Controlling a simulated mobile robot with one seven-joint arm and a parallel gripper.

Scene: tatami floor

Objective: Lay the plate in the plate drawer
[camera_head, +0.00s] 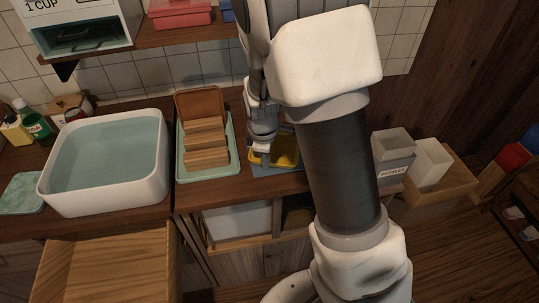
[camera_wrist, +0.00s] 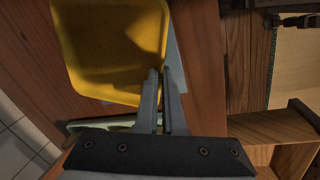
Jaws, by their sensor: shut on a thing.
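The yellow plate (camera_head: 287,150) is at the counter's right part, over a blue-grey mat (camera_head: 277,171). In the wrist view the plate (camera_wrist: 105,45) fills the upper left, its rim at my fingers. My gripper (camera_head: 264,160) is shut on the plate's near edge; the fingertips also show in the wrist view (camera_wrist: 161,75). I cannot tell whether the plate touches the mat. An open wooden drawer (camera_head: 112,268) juts out at the lower left, below the basin; its visible inside looks empty. No label marks it as the plate drawer.
A white basin (camera_head: 62,200) stands left on the counter. Beside the plate, a green tray (camera_head: 183,171) holds a wooden rack (camera_head: 207,145). Grey and white bins (camera_head: 393,172) stand right of my arm. A shelf (camera_head: 170,37) hangs above the counter.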

